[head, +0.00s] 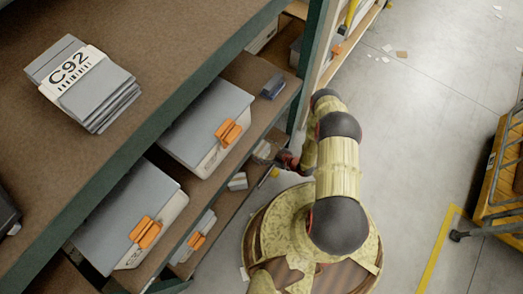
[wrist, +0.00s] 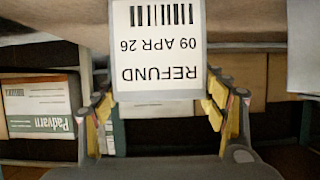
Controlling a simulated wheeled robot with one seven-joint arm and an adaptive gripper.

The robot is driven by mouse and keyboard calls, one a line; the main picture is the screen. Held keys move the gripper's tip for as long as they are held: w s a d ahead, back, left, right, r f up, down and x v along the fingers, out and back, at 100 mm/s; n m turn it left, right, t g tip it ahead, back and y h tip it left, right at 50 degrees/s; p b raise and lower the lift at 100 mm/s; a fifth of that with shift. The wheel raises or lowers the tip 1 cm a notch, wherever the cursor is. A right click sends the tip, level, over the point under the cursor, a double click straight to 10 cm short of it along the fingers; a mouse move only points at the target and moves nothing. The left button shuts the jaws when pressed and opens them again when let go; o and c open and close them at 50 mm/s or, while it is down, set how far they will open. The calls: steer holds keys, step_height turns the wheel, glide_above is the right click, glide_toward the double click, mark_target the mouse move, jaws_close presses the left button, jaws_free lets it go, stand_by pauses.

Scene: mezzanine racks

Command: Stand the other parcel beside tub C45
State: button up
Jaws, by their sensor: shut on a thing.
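In the wrist view my gripper (wrist: 162,105) has its yellow-padded fingers on both sides of a parcel (wrist: 158,50). The parcel bears a white label reading "REFUND 09 APR 26", upside down in the picture. Its full shape and underside are hidden. In the head view my arm reaches to the lower rack shelf, and the gripper end is small and partly hidden by the arm. Grey lidded tubs with orange clips, one upper (head: 207,125) and one nearer (head: 128,215), stand on the rack. No C45 marking is readable.
A "C92" label (head: 72,70) lies on a grey stack on the top shelf. Small boxes (head: 237,181) sit on the lower shelf. A "Padvarn" carton (wrist: 40,105) shows at left in the wrist view.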

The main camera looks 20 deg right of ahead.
steer(key=shift+r, duration=0.1)
steer(key=o, duration=1.4)
steer(key=shift+s+d, duration=0.1)
steer(key=shift+p+v, duration=1.9)
steer(key=shift+v, duration=4)
